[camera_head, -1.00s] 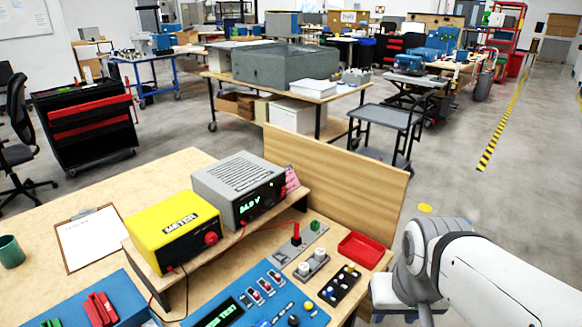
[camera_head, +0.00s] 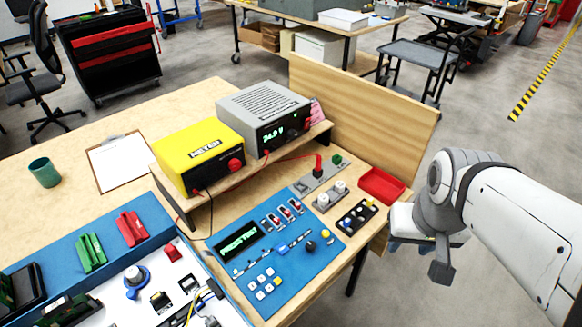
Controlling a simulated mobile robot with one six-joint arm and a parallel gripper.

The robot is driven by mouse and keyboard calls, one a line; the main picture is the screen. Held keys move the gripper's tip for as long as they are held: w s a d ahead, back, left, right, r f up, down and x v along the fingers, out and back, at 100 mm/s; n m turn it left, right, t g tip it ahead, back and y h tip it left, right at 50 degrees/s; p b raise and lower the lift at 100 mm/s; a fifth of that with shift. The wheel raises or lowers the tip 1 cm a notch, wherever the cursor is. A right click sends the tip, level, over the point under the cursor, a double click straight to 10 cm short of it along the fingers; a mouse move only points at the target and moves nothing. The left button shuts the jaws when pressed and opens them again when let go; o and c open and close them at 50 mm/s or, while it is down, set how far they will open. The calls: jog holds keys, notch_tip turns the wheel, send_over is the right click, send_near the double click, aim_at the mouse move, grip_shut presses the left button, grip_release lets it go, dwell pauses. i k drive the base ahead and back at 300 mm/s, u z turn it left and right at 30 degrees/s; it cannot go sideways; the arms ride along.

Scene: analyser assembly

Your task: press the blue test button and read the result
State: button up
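A blue analyser panel (camera_head: 312,268) lies on the wooden bench. Its dark display (camera_head: 238,239) shows green text that seems to read "PRESS TEST". A small blue part (camera_head: 281,248) shows on the panel below the switches; I cannot tell whether it is the test button. A black button strip (camera_head: 357,217) beside the panel carries several small coloured buttons, too small to tell clearly. My gripper (camera_head: 440,268) hangs off the bench's right edge, apart from the panel. Its fingers are not clear enough to tell open or shut.
A yellow meter (camera_head: 197,157) and a grey power supply (camera_head: 262,113) reading about 24.9 V stand on a shelf behind the panel. A red tray (camera_head: 381,185) sits at the right. A blue-and-white unit (camera_head: 130,292) with cables is front left. A wooden backboard (camera_head: 360,105) rises behind.

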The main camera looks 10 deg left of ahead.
aim_at(282, 249)
jog(key=u, duration=0.25)
jog(key=k, duration=1.15)
jog(key=u, duration=0.4)
jog(key=i, duration=1)
jog(key=u, duration=0.05)
